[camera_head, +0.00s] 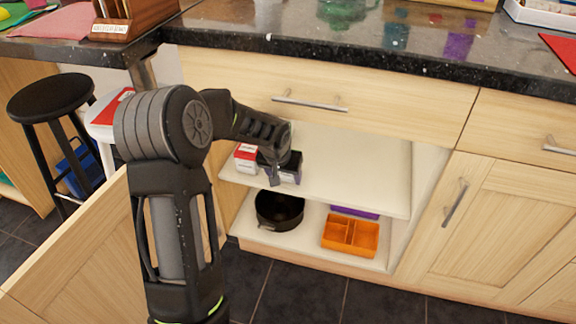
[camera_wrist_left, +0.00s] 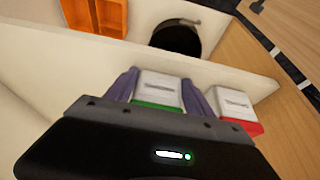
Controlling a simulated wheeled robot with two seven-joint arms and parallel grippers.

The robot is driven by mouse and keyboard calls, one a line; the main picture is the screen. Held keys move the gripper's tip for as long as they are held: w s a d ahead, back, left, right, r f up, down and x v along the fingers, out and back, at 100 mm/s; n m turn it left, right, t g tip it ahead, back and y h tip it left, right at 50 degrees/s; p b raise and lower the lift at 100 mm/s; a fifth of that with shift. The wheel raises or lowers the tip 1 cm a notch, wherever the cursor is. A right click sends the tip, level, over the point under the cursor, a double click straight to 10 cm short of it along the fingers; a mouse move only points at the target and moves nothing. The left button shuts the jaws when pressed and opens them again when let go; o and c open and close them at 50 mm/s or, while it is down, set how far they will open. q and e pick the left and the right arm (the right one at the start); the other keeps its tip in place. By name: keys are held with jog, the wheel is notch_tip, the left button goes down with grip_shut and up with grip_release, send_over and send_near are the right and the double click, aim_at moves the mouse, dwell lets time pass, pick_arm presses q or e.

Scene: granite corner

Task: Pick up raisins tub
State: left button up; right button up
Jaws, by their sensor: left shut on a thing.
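A white-topped tub with a green band (camera_wrist_left: 158,90) stands between the two fingers of my left gripper (camera_wrist_left: 170,95) in the left wrist view. The fingers are shut on its sides. Its label is too blurred to read, so I cannot confirm that it says raisins. In the head view my left gripper (camera_head: 279,172) is at the upper shelf of the open cupboard and mostly hides this tub. A second tub, white and red (camera_head: 246,156), stands just left of the gripper; it also shows in the left wrist view (camera_wrist_left: 237,108). My right gripper is not in view.
The upper shelf (camera_head: 350,178) is bare to the right of the gripper. Below it are a black pot (camera_head: 279,210), an orange divided box (camera_head: 350,236) and a purple item (camera_head: 355,212). A drawer (camera_head: 320,90) and the granite counter are above. The open door (camera_head: 70,250) stands at left.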

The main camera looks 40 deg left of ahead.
pick_arm(q)
jog(key=c, duration=0.7)
jog(key=shift+r+p, duration=0.25)
jog(key=shift+p, duration=0.2)
jog(key=s+d, duration=0.2)
jog(key=s, duration=0.3)
jog(key=s+d, duration=0.2)
jog(key=s, duration=0.4)
jog(key=s+d, duration=0.2)
jog(key=s, duration=0.4)
jog(key=shift+f, duration=0.15)
